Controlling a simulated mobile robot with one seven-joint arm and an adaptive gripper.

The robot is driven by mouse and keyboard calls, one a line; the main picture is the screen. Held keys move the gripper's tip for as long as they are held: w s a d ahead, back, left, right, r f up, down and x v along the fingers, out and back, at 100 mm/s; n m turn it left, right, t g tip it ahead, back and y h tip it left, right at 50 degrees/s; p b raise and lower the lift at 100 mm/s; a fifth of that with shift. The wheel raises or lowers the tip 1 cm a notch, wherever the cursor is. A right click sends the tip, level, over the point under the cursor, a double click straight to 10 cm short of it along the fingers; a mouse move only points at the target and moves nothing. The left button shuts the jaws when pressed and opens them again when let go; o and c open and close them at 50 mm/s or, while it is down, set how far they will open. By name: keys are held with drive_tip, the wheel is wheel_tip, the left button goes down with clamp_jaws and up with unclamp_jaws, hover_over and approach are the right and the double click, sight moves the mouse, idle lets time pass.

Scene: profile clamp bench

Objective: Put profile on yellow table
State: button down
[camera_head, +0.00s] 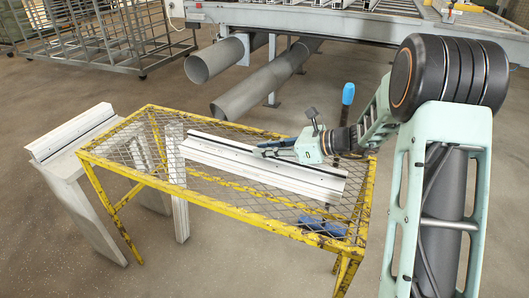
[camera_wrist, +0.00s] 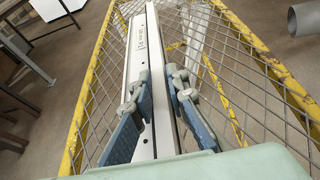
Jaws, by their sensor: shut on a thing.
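The profile (camera_head: 240,163) is a long pale metal bar with a dark groove. It lies lengthwise over the mesh top of the yellow table (camera_head: 215,207); whether it touches the mesh or hangs just above it, I cannot tell. My gripper (camera_head: 259,150) is over the profile near its middle and shut on it. In the wrist view the two blue-padded fingers of my gripper (camera_wrist: 158,88) stand on either side of the profile (camera_wrist: 140,55), which runs away from the camera. The yellow table's frame (camera_wrist: 98,72) shows around it.
A pale bench (camera_head: 75,135) with a raised rail stands left of the table. Large grey pipes (camera_head: 217,60) and a rack (camera_head: 100,35) stand behind.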

drive_tip(key=shift+f, duration=0.1)
drive_tip(key=c, duration=1.9)
unclamp_jaws()
drive_tip(key=p+v, duration=0.2)
drive_tip(key=v, duration=1)
drive_tip(key=shift+a+p, duration=0.1)
drive_tip(key=shift+p, duration=0.2)
